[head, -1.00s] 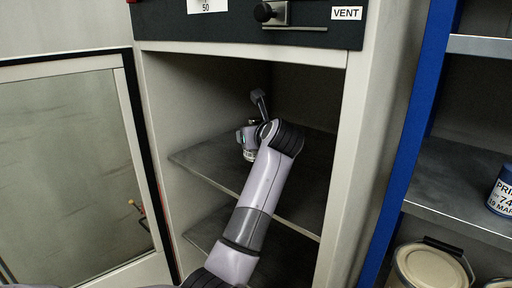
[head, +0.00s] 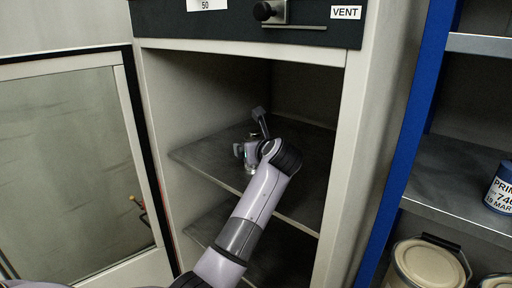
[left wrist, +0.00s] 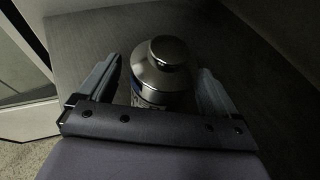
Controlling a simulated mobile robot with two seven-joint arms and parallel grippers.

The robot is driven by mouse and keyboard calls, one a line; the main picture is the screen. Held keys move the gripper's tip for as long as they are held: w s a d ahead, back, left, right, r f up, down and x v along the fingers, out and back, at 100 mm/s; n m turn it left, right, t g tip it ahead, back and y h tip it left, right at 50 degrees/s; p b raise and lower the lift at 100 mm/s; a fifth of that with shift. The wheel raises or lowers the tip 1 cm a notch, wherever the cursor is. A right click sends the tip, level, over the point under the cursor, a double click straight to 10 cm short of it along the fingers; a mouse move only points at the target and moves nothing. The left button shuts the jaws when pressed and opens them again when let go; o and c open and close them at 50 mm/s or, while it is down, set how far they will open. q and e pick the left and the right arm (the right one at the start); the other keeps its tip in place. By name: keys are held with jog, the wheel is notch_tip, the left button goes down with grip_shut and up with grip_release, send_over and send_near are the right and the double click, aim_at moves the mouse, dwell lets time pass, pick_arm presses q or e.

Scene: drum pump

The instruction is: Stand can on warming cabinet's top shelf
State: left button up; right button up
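The can (left wrist: 163,65) is a small metal can with a round grey cap and a label low on its side. In the left wrist view it stands upright on the dark shelf. My left gripper (left wrist: 160,75) is open around it, with a gap visible on each side. In the head view the gripper (head: 250,138) is inside the cabinet (head: 355,150), over its upper shelf (head: 205,158). There the can (head: 249,164) is mostly hidden behind the gripper and wrist. My right gripper is not in view.
The cabinet's glazed door (head: 70,170) stands open on the left. A lower shelf (head: 210,230) lies beneath. To the right, past a blue upright (head: 408,130), a rack holds a labelled tin (head: 501,187) and a lidded pail (head: 428,266). The upper shelf around the can looks clear.

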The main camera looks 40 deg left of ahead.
pick_arm(q)
jog(key=shift+r, duration=0.35)
jog(key=b+v, duration=0.1)
jog(key=v, duration=0.6)
jog(key=shift+s+d+f, duration=0.1)
jog(key=shift+s+d, duration=0.05)
jog(key=shift+s, duration=0.1)
